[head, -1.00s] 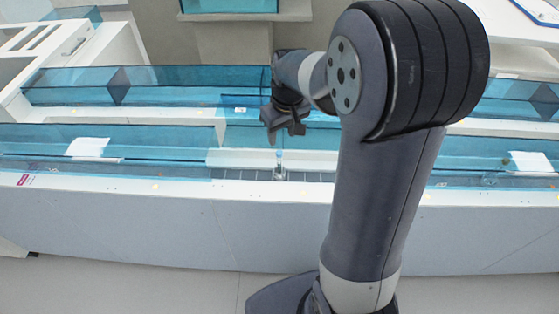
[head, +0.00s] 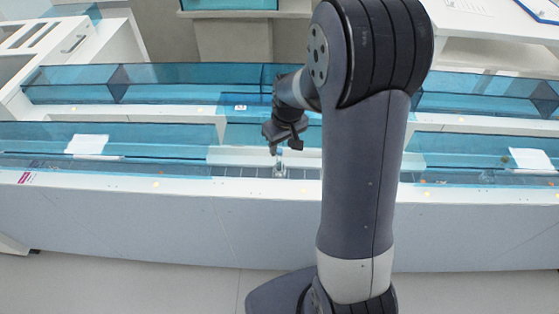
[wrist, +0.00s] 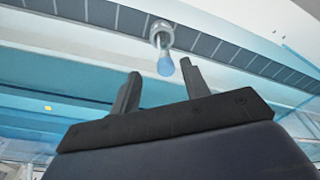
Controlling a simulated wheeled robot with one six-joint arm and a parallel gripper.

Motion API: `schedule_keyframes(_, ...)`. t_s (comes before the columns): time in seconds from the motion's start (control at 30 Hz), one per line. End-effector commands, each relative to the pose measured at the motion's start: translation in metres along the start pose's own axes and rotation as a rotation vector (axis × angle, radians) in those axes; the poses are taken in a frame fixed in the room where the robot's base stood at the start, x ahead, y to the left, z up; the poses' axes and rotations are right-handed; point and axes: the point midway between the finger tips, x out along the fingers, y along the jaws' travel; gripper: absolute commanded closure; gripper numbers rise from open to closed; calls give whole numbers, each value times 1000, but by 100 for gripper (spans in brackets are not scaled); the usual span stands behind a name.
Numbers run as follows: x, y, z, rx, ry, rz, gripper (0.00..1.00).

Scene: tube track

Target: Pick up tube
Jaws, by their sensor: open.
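The tube (wrist: 163,40) stands on a dark segmented track strip (wrist: 100,12) in the wrist view, with a blue cap and a clear body. It also shows small in the head view (head: 279,168), at the front part of the bench. My gripper (wrist: 159,70) is open and empty, with its two fingers spread below the tube in the picture. The tube's cap lies near the gap between the fingertips, and the fingers do not appear to touch it. In the head view my gripper (head: 283,146) hangs just above the tube.
Blue transparent walls (head: 190,82) run along the bench behind and beside the track. White paper sheets (head: 87,144) lie at the left and right (head: 532,159). A white front panel (head: 130,222) faces me, with bare floor before it.

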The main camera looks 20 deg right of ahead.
Motion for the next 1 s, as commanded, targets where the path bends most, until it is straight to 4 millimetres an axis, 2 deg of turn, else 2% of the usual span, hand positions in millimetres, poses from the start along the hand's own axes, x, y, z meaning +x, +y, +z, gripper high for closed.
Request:
schedule_keyframes(0.17,16,-4,1,-1,-2,-1,56)
schedule_keyframes(0.4,48,-8,3,0,-2,0,56)
schedule_keyframes(0.73,54,-8,2,0,1,1,56)
schedule_keyframes(1.0,54,-8,2,0,1,1,77)
